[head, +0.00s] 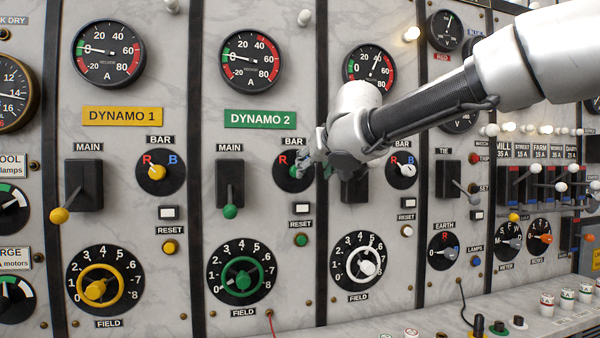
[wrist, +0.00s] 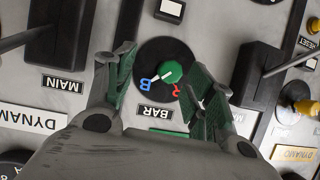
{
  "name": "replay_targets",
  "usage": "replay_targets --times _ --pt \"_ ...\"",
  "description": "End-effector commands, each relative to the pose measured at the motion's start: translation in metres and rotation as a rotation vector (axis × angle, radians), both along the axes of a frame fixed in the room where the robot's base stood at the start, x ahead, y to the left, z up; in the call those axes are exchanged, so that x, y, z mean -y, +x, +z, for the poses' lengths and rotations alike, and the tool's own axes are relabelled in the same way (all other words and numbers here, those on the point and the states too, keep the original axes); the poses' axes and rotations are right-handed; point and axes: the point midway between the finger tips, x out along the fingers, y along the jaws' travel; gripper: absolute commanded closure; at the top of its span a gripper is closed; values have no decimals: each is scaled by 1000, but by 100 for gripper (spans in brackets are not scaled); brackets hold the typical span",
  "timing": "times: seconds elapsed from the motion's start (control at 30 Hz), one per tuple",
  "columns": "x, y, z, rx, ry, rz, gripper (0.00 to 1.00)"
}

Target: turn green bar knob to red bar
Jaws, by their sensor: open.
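The green BAR knob (wrist: 173,70) sits on a round black dial (wrist: 160,52) in the wrist view, which sees the panel upside down. Its white pointer is turned toward the blue B, and the red R lies beside the B on the dial. My gripper (wrist: 170,68) is open, with one finger on either side of the dial; I see no finger touching the knob. In the head view my gripper (head: 313,166) is at the DYNAMO 2 BAR dial (head: 291,183) and hides part of it and its blue letter.
The green-tipped MAIN lever (head: 230,211) is left of the dial, and another MAIN lever housing (head: 355,187) is to the right behind my arm. A white RESET indicator (head: 302,209) is below. The yellow BAR knob (head: 158,171) is on the DYNAMO 1 panel.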

Motion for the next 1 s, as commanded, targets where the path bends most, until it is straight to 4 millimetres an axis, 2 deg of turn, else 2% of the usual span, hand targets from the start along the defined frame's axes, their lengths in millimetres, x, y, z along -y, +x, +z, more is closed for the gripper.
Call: replay_targets --times 0.03,0.07,0.23,0.7,1.0 --pt "-8 0 11 11 64 2 46" --pt "-12 -1 15 9 100 0 46" --pt "-18 0 15 -26 223 -27 46" --pt "-41 59 -10 -31 230 -34 46" --pt "-43 65 -13 -30 229 -34 46"
